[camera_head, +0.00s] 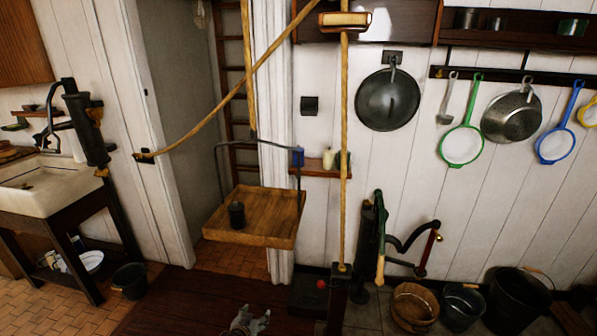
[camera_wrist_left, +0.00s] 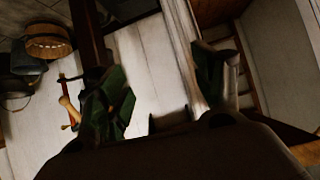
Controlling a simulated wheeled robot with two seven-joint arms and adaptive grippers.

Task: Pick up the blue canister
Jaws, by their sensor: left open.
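The blue canister (camera_head: 298,157) is small and stands at the left end of a narrow wall shelf (camera_head: 327,173), just behind the hanging tray's handle. I cannot make it out in the left wrist view. My left gripper (camera_head: 247,320) is at the bottom edge of the head view, well below and in front of the canister. In the left wrist view its two dark fingers (camera_wrist_left: 165,85) are spread apart with nothing between them. My right gripper is not in view.
A wooden tray (camera_head: 270,238) with a dark cup (camera_head: 236,215) hangs in front of the shelf. Ropes and a post (camera_head: 343,200) stand close on its right. A white candle (camera_head: 328,159) and jar share the shelf. A pump (camera_head: 368,235) and buckets (camera_head: 413,306) are at right.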

